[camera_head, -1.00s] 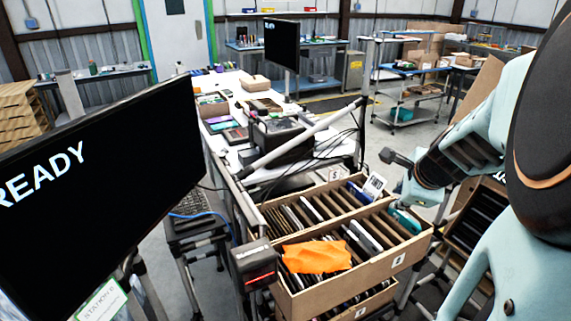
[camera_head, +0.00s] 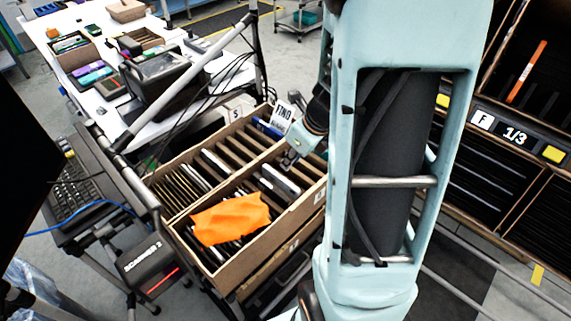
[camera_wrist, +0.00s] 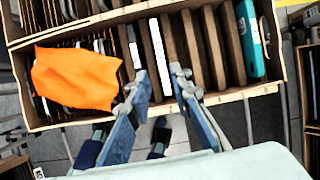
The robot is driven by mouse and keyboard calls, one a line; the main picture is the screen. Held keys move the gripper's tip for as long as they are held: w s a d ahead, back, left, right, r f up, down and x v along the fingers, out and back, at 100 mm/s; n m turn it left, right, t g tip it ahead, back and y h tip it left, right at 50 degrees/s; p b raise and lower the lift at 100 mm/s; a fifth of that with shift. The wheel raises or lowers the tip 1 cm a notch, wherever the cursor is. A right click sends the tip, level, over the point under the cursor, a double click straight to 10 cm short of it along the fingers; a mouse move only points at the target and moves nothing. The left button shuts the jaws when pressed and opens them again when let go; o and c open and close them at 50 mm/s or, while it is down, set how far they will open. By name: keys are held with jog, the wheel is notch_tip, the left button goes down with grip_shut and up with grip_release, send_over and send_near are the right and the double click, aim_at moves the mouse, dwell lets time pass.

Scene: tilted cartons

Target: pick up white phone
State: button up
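A white phone (camera_wrist: 160,58) stands on edge in a divided carton (camera_wrist: 185,8), its narrow white edge facing up in the wrist view. It appears to be the pale slab (camera_head: 281,180) in the head view. My gripper (camera_wrist: 158,80) is open and empty above the carton, with its fingertips on either side of the white phone's lower end in the wrist view. Whether they reach down beside it I cannot tell. In the head view my gripper (camera_head: 290,158) is over the carton's right part, partly hidden by my arm.
An orange cloth (camera_wrist: 77,78) lies over slots left of the phone. A grey device (camera_wrist: 133,47) stands just left of it, and brown dividers stand right. A scanner (camera_head: 148,262) stands by the carton's front left.

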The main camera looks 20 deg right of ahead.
jog(key=f, duration=0.1)
jog(key=b, duration=0.2)
send_over(281, 177)
jog(key=s, duration=0.2)
jog(key=f, duration=0.5)
jog(key=shift+d, duration=0.2)
jog(key=b+x, duration=0.1)
jog(key=x, duration=0.1)
jog(key=b+x, duration=0.1)
jog(key=x, duration=0.1)
jog(key=shift+s+d+f, duration=0.2)
jog(key=shift+w+a+f, duration=0.1)
jog(key=shift+w+f, duration=0.1)
jog(key=shift+f, duration=0.2)
grip_shut()
